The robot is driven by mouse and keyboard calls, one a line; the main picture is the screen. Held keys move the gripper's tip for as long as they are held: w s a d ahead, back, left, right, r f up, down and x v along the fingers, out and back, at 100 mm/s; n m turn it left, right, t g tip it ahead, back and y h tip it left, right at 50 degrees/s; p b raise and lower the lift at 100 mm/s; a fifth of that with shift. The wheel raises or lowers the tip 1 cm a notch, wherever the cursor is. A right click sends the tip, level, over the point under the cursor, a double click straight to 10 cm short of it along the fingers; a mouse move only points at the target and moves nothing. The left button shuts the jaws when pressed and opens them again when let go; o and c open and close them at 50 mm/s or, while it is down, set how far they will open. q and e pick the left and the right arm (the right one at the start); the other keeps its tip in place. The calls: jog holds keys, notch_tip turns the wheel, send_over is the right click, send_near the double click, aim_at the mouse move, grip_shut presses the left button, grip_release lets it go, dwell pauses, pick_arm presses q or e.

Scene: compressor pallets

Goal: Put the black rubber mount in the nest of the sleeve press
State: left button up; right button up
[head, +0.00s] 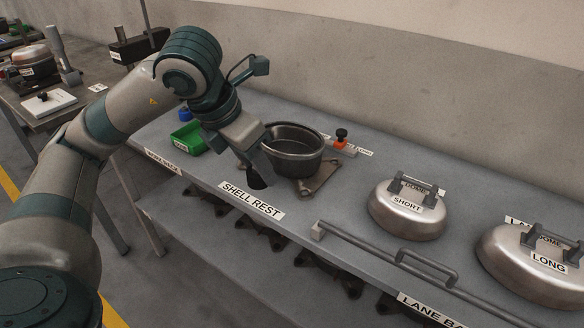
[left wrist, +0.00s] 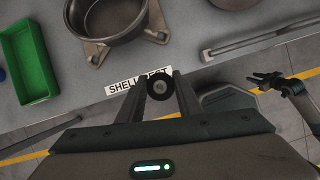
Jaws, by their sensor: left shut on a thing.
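My left gripper (head: 256,172) is shut on the black rubber mount (head: 257,182) and holds it near the front edge of the bench, by the SHELL REST label.
An open dark metal shell (head: 293,150) stands on a bracketed plate just right of the left gripper. A green bin (head: 188,138) is left. SHORT (head: 407,215) and LONG (head: 535,265) domes and a rail (head: 400,270) occupy the right. Floor separates the two tables.

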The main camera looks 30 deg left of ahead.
pick_arm(q)
jog(key=shift+w+a+r+n+y, duration=0.1)
jog(key=shift+a+r+n+y, duration=0.15)
jog(key=shift+n, duration=0.3)
jog(key=shift+w+a+r+n+y, duration=0.15)
jog(key=shift+a+n, duration=0.1)
jog(key=shift+n, duration=0.3)
pick_arm(e)
jog(key=shift+w+d+r, duration=0.1)
jog(key=shift+w+r, duration=0.25)
jog(key=shift+r, duration=0.1)
pick_arm(q)
jog(key=w+a+f, duration=0.4)
jog(key=w, duration=0.1)
jog(key=w+a+f, duration=0.2)
jog(key=w+a, duration=0.1)
jog(key=shift+f, duration=0.25)
jog(key=shift+w+a+f, duration=0.25)
jog(key=shift+w, duration=0.15)
pick_arm(e)
jog(key=shift+r, duration=0.1)
